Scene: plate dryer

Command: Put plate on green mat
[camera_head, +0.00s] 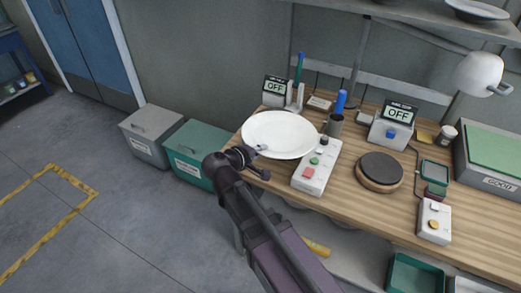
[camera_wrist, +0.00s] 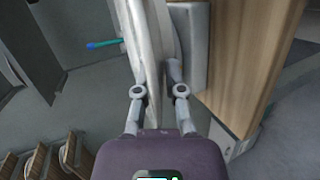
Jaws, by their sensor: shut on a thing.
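A white plate (camera_head: 280,134) is at the left end of the wooden workbench, tilted slightly in the head view. My gripper (camera_head: 258,150) is shut on its near left rim. In the wrist view the plate (camera_wrist: 148,45) stands edge-on between the two fingers of my gripper (camera_wrist: 158,85). Whether the plate touches the bench below cannot be told. The green mat (camera_head: 497,140) lies on top of a grey box marked GOOD at the bench's right end, well apart from the plate.
A shelf (camera_head: 420,18) overhangs the back.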

